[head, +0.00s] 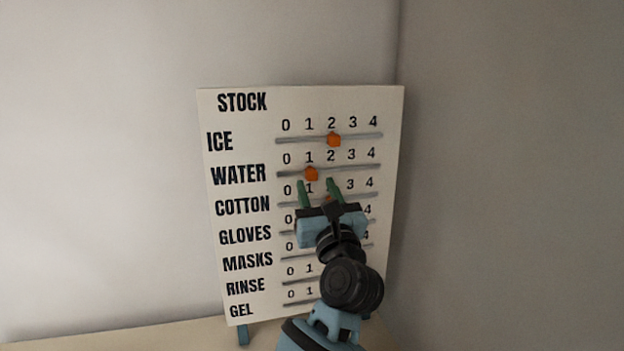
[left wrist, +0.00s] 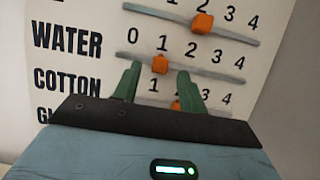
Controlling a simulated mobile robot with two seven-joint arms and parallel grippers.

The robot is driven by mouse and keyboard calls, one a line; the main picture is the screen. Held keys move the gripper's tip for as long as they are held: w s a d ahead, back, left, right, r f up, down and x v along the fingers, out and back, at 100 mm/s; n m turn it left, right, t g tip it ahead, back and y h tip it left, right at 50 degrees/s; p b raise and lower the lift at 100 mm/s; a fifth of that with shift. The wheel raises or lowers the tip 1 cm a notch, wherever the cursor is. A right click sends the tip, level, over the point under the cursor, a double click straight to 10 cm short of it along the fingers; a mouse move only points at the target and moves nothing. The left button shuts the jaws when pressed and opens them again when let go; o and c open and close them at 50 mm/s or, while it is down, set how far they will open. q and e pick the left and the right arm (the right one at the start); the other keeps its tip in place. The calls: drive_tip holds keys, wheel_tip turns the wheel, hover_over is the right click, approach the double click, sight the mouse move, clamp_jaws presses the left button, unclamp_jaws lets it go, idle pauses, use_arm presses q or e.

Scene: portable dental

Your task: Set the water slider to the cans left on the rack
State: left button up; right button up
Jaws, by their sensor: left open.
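The white stock board (head: 240,180) stands upright with labelled rows numbered 0 to 4. The orange water slider (head: 311,174) sits at 1 on its grey track; it also shows in the left wrist view (left wrist: 160,64). My left gripper (head: 317,184) is open, its green fingers just below the water slider, one to each side of it in the picture. In the left wrist view the gripper (left wrist: 157,76) shows the slider above the gap, apparently untouched. No rack or cans are in view. My right gripper is not in view.
The ice slider (head: 333,140) is at 2 on the track above. The cotton slider (left wrist: 177,104) is partly hidden behind my gripper, near 2. My left arm covers much of the lower rows. Walls stand behind and to the right of the board.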

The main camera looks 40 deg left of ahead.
sight(311, 175)
use_arm(q)
drive_tip(key=shift+x, duration=1.3)
drive_tip(key=shift+c, duration=0.4)
clamp_jaws()
